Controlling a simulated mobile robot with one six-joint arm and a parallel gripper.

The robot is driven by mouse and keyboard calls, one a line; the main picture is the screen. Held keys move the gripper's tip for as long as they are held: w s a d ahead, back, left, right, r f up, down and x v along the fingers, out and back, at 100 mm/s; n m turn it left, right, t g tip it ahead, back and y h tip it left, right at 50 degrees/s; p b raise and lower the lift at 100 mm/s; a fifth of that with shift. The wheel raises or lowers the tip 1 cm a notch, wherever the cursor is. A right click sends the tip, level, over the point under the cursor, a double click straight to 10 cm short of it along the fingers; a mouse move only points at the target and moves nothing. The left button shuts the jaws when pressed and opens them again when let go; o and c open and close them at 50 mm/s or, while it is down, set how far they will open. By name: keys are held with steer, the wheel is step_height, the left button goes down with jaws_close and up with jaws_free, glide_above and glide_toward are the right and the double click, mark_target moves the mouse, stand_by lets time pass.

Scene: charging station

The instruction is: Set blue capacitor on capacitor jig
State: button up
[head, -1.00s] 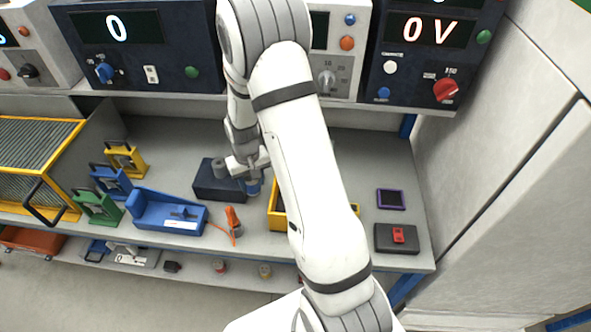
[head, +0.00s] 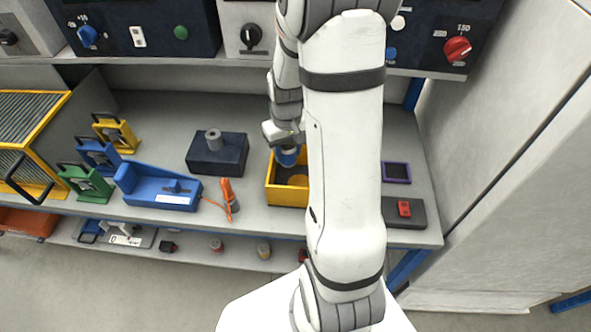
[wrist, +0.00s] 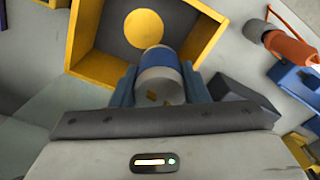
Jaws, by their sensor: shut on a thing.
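The blue capacitor (head: 287,157), a blue-banded cylinder with a pale end, is held in my gripper (head: 284,147). In the wrist view the capacitor (wrist: 160,72) sits between the two blue-grey fingers of my gripper (wrist: 158,88). It is over or at the opening of a yellow open box (head: 271,192) with a yellow disc inside; I cannot tell its height. A dark block (head: 229,160) with a grey cylinder (head: 213,139) on top stands to the left of my gripper; it may be the capacitor jig, but no label confirms it.
A blue holder (head: 158,190) and an orange-handled tool (head: 228,194) lie left of the yellow box. My arm hides part of the bench to the right. A purple-rimmed tray (head: 397,172) and dark box with red switch (head: 404,209) are there. Instrument panels overhang the back.

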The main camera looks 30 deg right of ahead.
steer(key=d+f+n+b, duration=0.1)
steer(key=s+d+f+n+b, duration=0.1)
steer(key=f, duration=0.1)
steer(key=shift+s+d+f+n, duration=0.15)
steer(key=shift+d+f+n, duration=0.05)
steer(key=shift+d+n, duration=0.2)
steer(key=shift+a, duration=0.1)
steer(key=shift+s+f, duration=0.1)
steer(key=shift+f, duration=0.05)
steer(key=shift+f+b, duration=2.75)
steer(key=shift+f, duration=0.45)
